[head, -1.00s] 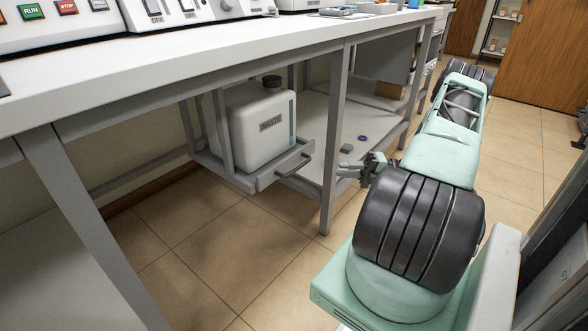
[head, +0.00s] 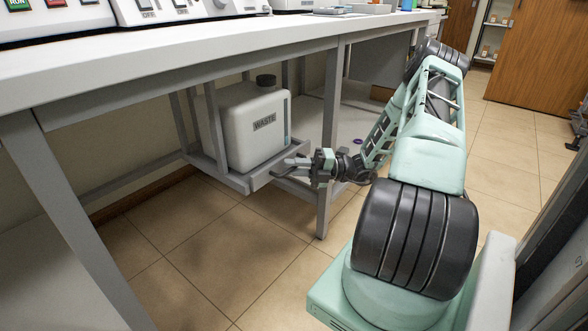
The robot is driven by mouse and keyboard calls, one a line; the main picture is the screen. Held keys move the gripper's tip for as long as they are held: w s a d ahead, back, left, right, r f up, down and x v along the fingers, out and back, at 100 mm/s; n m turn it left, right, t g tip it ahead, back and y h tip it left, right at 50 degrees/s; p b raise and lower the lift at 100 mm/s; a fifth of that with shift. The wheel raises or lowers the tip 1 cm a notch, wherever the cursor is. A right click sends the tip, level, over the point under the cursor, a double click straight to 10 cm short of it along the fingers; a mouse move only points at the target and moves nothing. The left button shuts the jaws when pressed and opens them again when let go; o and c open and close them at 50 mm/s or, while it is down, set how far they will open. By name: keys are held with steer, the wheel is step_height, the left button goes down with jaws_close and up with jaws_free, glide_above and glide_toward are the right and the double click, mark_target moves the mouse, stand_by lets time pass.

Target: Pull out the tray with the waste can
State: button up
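The white waste can (head: 245,128), with a dark cap and a "WASTE" label, stands upright on a grey tray (head: 238,183) under the bench. The tray hangs in a frame of grey bars, and its front edge faces right. My gripper (head: 290,167) is at the tray's front, reaching in from the right, with its fingers at the handle. The fingers cover much of the handle, so I cannot tell whether they touch it or are shut on it.
A grey bench leg (head: 328,165) stands close behind my gripper. The white benchtop (head: 200,58) with instruments is above the tray. A purple ring (head: 357,141) lies on the lower shelf. The tiled floor (head: 240,245) before the tray is clear.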

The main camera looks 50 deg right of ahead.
steer(key=shift+c, duration=0.3)
jaws_close()
steer(key=shift+s, duration=0.15)
